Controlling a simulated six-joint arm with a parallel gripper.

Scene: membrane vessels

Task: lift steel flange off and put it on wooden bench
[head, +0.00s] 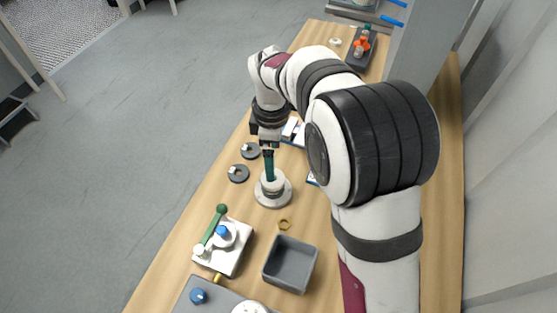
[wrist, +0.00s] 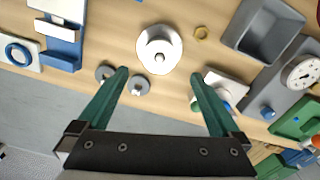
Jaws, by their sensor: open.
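A pale steel flange (head: 273,193) with a short round hub on top stands on the wooden bench (head: 165,268).
Two small dark discs (head: 238,173) lie left of the flange. A brass ring (head: 284,224) and a grey bin (head: 290,238) lie nearer the front. A white block (head: 236,258) with a green lever is at the front left. Bare bench shows along the left edge.

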